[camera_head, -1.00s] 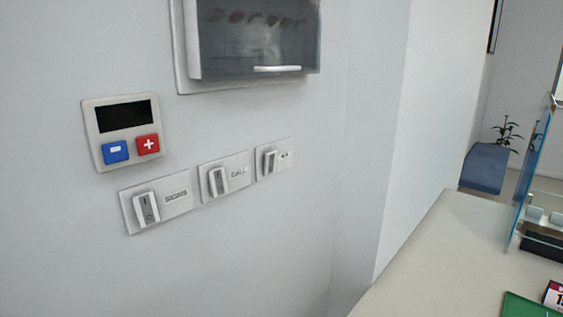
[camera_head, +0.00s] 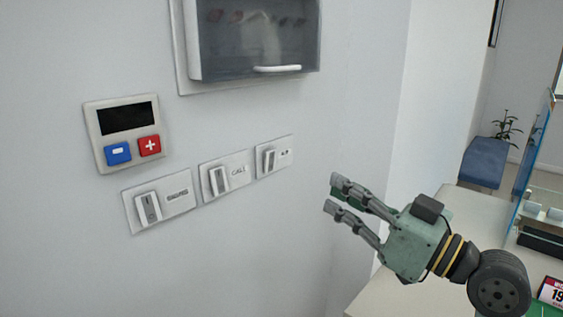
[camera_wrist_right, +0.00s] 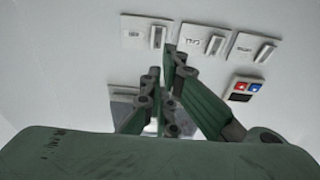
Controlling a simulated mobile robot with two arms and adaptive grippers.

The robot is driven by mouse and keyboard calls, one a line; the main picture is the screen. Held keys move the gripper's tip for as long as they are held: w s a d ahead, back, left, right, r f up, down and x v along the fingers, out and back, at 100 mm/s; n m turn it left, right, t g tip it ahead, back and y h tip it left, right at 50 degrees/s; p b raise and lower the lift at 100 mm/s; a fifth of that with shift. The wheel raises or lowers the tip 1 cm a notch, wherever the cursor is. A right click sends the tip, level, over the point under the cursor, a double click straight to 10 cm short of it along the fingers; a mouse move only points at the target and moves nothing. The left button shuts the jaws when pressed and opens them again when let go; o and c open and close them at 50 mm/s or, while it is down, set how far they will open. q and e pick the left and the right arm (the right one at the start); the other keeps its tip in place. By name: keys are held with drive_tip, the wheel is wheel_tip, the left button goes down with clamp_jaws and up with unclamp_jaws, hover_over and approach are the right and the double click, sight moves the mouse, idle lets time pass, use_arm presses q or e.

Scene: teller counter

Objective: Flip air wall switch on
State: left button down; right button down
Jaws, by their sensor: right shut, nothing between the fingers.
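Three white wall switches sit in a row on the wall. The rightmost, the air switch (camera_head: 269,159), has a small label that looks like "AIR". The middle one is the call switch (camera_head: 220,180); the leftmost (camera_head: 148,207) has a label too blurred to read. I cannot tell which way the air rocker is set. My right gripper (camera_head: 334,194) is shut and empty, to the right of and slightly below the air switch, apart from it. In the right wrist view, the fingertips (camera_wrist_right: 161,62) show just below the air switch (camera_wrist_right: 156,37). My left gripper is out of view.
A thermostat panel (camera_head: 124,131) with blue and red buttons is above the leftmost switch. A wall cabinet (camera_head: 256,40) with a dark clear door and handle hangs above the switches. The counter (camera_head: 380,297), a glass screen (camera_head: 534,150) and a blue bench (camera_head: 483,163) are at the right.

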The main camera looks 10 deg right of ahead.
drive_tip(key=p, duration=0.5)
approach(271, 152)
drive_tip(key=x, duration=0.5)
drive_tip(key=shift+w+a+f, duration=0.2)
drive_tip(key=shift+w+f, duration=0.05)
drive_tip(key=shift+f, duration=0.05)
drive_tip(key=shift+x, duration=0.8)
drive_tip(key=shift+f, duration=0.2)
drive_tip(key=shift+r+p, duration=0.2)
drive_tip(key=shift+p, duration=0.3)
drive_tip(key=g+h+p, duration=0.1)
drive_tip(key=p, duration=0.2)
drive_tip(key=r+g+p, duration=0.1)
drive_tip(key=p, duration=0.3)
drive_tip(key=shift+w+a+r+h, duration=0.15)
drive_tip(key=shift+w+a+h, duration=0.1)
drive_tip(key=shift+h, duration=0.15)
drive_tip(key=shift+r, duration=0.15)
